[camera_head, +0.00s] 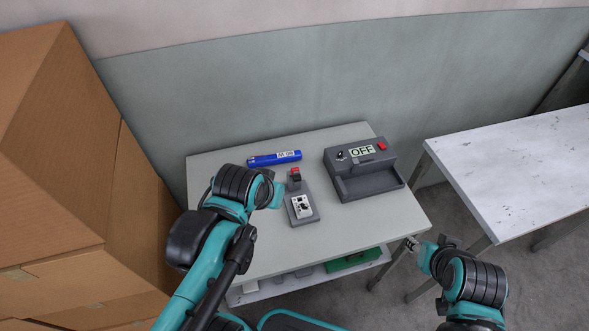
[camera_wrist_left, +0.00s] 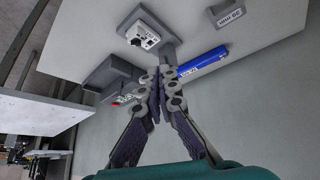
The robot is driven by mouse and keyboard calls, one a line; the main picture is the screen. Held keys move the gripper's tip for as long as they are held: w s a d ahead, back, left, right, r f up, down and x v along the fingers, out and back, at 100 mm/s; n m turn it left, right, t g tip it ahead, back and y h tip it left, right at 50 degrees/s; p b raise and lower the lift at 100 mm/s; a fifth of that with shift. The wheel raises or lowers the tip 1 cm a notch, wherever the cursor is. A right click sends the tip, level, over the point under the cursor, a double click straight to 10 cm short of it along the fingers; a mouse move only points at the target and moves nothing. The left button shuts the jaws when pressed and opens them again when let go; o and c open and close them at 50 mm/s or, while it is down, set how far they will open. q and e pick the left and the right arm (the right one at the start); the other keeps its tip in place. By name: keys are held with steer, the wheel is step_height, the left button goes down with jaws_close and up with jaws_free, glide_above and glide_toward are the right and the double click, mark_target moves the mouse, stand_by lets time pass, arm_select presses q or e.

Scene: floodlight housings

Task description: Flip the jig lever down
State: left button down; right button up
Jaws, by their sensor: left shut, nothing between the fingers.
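The jig (camera_head: 313,216) is a dark grey base on the table, holding a white unit with a black knob (camera_head: 301,206). A dark upright part with a red top (camera_head: 295,172) stands at its back end, seemingly the lever. My left gripper (camera_head: 285,186) is just left of this part; contact cannot be told. In the left wrist view the left fingers (camera_wrist_left: 158,76) are shut and empty, and cover the jig's back end. The jig's white unit (camera_wrist_left: 145,37) shows above them there. My right gripper (camera_head: 412,244) is beyond the table's right corner, too small to judge.
A blue cylinder (camera_head: 274,159) lies behind the jig. A grey device with an OFF display (camera_head: 362,151) and red button stands to the right. Cardboard boxes (camera_head: 75,170) are stacked at left. A second table (camera_head: 520,165) is at right. The table's front right is clear.

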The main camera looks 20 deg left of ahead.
arm_select(q)
steer(key=w+a+r+n+g+p, duration=0.1)
steer(key=w+r+n+g+p, duration=0.15)
steer(key=w+r, duration=0.45)
steer(key=n+g+h+p, duration=0.1)
steer(key=n+g+p, duration=0.1)
steer(key=g+p, duration=0.4)
glide_above(296, 179)
steer(key=w+a, duration=0.5)
steer(key=w, duration=0.2)
steer(key=f+t, duration=0.2)
steer(key=w+f+p, duration=0.1)
steer(key=w+a+f+n+g, duration=0.1)
steer(key=w+f+g+p, duration=0.1)
steer(key=w+f, duration=0.1)
steer(key=shift+a+f+n+g+h+p, duration=0.1)
steer(key=shift+a+n+g+h+p, duration=0.15)
steer(key=shift+n+h+p, duration=0.15)
steer(key=s+d+f+b, duration=0.3)
steer(key=s+f, duration=0.2)
steer(key=f, duration=0.4)
steer(key=shift+s+d+f, duration=0.2)
steer(key=shift+s+d, duration=0.15)
steer(key=shift+d, duration=0.05)
steer(key=shift+s+d+r+t+y, duration=0.25)
steer(key=shift+s+t+y, duration=0.1)
steer(key=shift+t, duration=0.15)
